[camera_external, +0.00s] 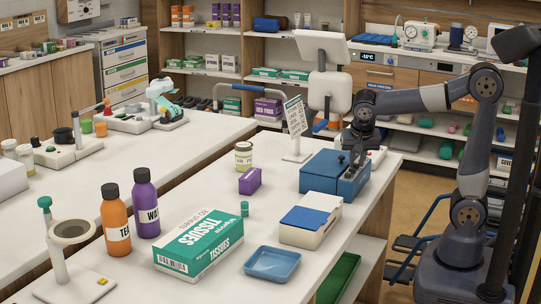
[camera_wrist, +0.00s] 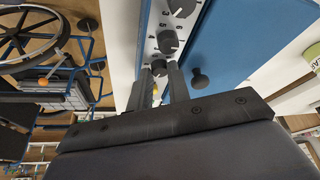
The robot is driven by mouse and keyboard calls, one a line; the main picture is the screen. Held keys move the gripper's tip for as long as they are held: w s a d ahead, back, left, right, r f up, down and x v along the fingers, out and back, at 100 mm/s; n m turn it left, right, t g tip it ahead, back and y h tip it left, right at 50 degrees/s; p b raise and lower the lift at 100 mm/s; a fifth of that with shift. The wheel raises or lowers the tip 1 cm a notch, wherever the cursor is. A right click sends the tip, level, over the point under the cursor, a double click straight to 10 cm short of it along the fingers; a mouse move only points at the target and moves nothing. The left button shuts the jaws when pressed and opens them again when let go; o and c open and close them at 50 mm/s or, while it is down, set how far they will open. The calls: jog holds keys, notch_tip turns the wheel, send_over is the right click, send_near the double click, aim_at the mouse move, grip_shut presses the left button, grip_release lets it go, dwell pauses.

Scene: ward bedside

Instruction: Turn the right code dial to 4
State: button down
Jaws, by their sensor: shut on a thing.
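A blue box (camera_external: 325,165) stands on the near white table, a dark knob on its lid; its lid also shows in the wrist view (camera_wrist: 230,45). In the wrist view a pale panel along its side carries a row of dark round dials with printed digits. The middle dial (camera_wrist: 168,41) and one at the top edge (camera_wrist: 182,6) are free. My gripper (camera_wrist: 159,74) is shut on the end dial (camera_wrist: 159,67), one finger on each side. The fingers partly hide its scale, so I cannot read its setting. In the external view my gripper (camera_external: 358,152) is at the box's far end.
A sign on a stand (camera_external: 296,118) is just behind the box. A white box with a blue lid (camera_external: 310,219), a blue tray (camera_external: 272,263) and a tissue box (camera_external: 200,243) lie nearer. In the wrist view a wheelchair (camera_wrist: 30,35) stands at left.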

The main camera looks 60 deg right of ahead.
jog(key=m, duration=0.2)
jog(key=m+g, duration=0.1)
jog(key=shift+w+m+g, duration=0.2)
jog(key=shift+m+g, duration=0.1)
jog(key=shift+m, duration=0.1)
jog(key=m+g+p, duration=0.1)
jog(key=m, duration=0.2)
jog(key=shift+w+m+h, duration=0.15)
jog(key=shift+m+h, duration=0.15)
jog(key=m+g+p, duration=0.1)
jog(key=m, duration=0.2)
jog(key=shift+w+m+g+p, duration=0.15)
jog(key=shift+m+g+p, duration=0.15)
jog(key=shift+p, duration=0.1)
jog(key=shift+w+d+m+g+y+p, duration=0.1)
jog(key=shift+m+g+y+p, duration=0.5)
jog(key=shift+m, duration=1)
jog(key=shift+f, duration=0.1)
jog(key=c, duration=1.6)
grip_release()
jog(key=p+v, duration=0.1)
jog(key=v, duration=1)
jog(key=shift+p, duration=0.4)
